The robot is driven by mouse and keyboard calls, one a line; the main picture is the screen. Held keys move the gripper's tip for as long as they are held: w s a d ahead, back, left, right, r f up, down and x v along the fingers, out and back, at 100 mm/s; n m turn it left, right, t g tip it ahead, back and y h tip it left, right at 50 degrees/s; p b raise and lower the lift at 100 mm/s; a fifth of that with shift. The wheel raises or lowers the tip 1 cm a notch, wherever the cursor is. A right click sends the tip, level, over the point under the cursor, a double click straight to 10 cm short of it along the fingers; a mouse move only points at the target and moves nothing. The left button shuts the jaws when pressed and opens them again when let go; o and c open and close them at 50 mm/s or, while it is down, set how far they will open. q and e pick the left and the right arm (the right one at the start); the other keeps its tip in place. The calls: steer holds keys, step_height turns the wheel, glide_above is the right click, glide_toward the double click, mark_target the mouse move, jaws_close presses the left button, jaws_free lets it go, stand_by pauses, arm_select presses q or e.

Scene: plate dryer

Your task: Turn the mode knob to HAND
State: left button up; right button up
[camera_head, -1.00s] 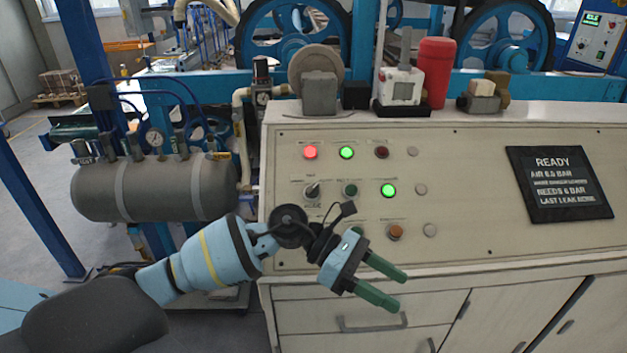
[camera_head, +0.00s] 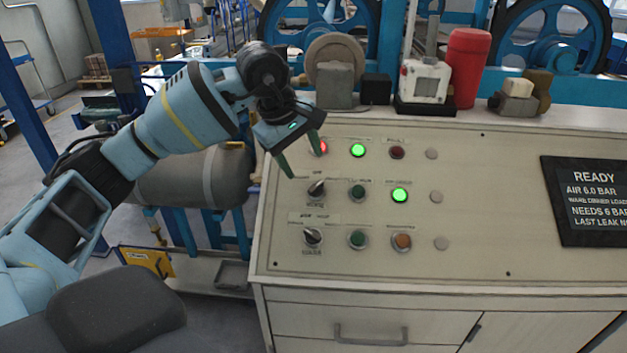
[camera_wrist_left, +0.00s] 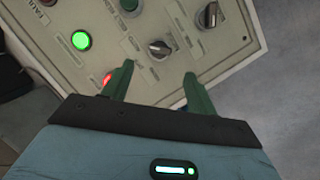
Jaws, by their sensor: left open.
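The mode knob (camera_head: 316,188) is a black knob in a metal ring on the beige control panel, at the left of the middle row, with a MODE label below it. In the head view its light-edged handle slants to the upper right. The small position labels are too blurred to read. It also shows in the left wrist view (camera_wrist_left: 160,48), beyond the fingers and between their lines. My left gripper (camera_head: 303,162) is open and empty, its green fingers above and slightly left of the knob, apart from it. My right gripper is not in view.
A similar knob (camera_head: 312,237) sits below the mode knob. A lit red lamp (camera_head: 322,147) is close to one finger. A READY display (camera_head: 590,200) lies at far right.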

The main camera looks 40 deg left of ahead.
mark_target(315, 185)
arm_select(q)
steer(key=x, duration=0.6)
steer(key=shift+w+d+f, duration=0.1)
steer(key=shift+d+f, duration=0.05)
steer(key=shift+f, duration=0.15)
steer(key=shift+w+f, duration=0.2)
steer(key=shift+f, duration=0.3)
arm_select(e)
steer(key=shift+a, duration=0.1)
arm_select(q)
steer(key=shift+c, duration=0.7)
steer(key=c, duration=0.8)
steer(key=shift+c, duration=0.2)
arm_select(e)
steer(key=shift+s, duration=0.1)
